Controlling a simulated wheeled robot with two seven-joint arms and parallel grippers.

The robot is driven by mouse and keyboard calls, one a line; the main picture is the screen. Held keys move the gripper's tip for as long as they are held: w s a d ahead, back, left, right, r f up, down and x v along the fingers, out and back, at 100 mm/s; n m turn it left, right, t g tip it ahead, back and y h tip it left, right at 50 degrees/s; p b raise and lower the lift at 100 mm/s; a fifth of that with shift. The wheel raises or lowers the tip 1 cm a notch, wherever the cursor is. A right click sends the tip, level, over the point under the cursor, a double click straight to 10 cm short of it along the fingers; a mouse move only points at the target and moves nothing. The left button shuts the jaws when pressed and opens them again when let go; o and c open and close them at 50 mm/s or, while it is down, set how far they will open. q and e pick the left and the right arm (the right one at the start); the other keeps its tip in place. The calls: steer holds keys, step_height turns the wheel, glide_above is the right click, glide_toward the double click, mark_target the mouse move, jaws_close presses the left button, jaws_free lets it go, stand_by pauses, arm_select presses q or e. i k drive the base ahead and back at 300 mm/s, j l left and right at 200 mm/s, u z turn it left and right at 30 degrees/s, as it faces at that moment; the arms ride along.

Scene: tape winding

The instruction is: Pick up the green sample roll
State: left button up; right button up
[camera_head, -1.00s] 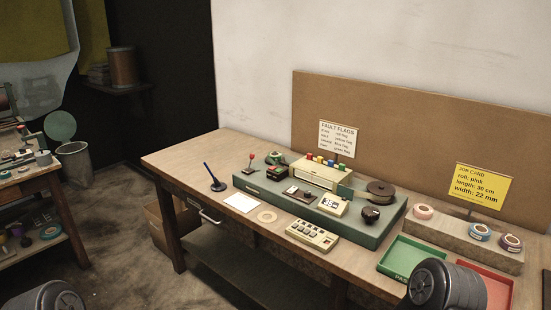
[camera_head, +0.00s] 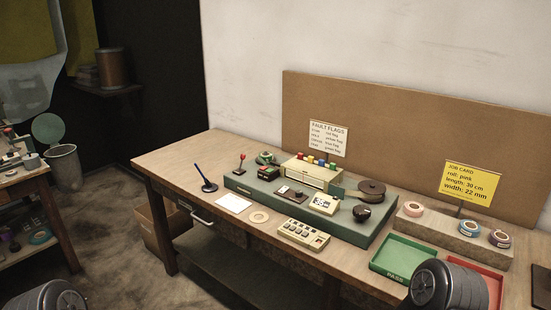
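A small green roll-like item (camera_head: 265,158) sits at the back left of the green machine base (camera_head: 345,232); I cannot tell whether it is the green sample roll. The grey stand (camera_head: 448,236) at the right carries a pink roll (camera_head: 413,209), a blue roll (camera_head: 469,228) and a dark multicoloured roll (camera_head: 500,238). A teal roll (camera_head: 40,236) lies on the lower shelf of the left bench. Only rounded dark parts of my two arms show at the bottom corners. Neither gripper is in view.
The wooden workbench (camera_head: 165,158) has clear room at its left end. A green tray (camera_head: 378,266) marked PASS and a red tray (camera_head: 492,282) lie at the front right. A keypad box (camera_head: 303,234), a white paper (camera_head: 233,204) and a tan ring (camera_head: 259,217) lie along the front.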

mark_target(270, 156)
steer(key=j+z, duration=0.1)
steer(key=z, duration=0.4)
steer(key=i+j+z, duration=0.1)
steer(key=z, duration=0.35)
steer(key=j+z, duration=0.15)
steer(key=z, duration=0.35)
steer(key=j+z, duration=0.15)
steer(key=z, duration=0.35)
steer(key=k+j+z, duration=0.25)
steer(key=j+z, duration=0.15)
steer(key=j, duration=0.35)
steer(key=k+j+z, duration=0.35)
steer(key=j, duration=0.35)
steer(key=k+j+z, duration=0.4)
steer(key=j, duration=0.25)
steer(key=k+j+z, duration=0.4)
steer(key=k+j, duration=0.55)
steer(key=k, duration=0.15)
steer(key=k+j, duration=0.55)
steer(key=k, duration=0.2)
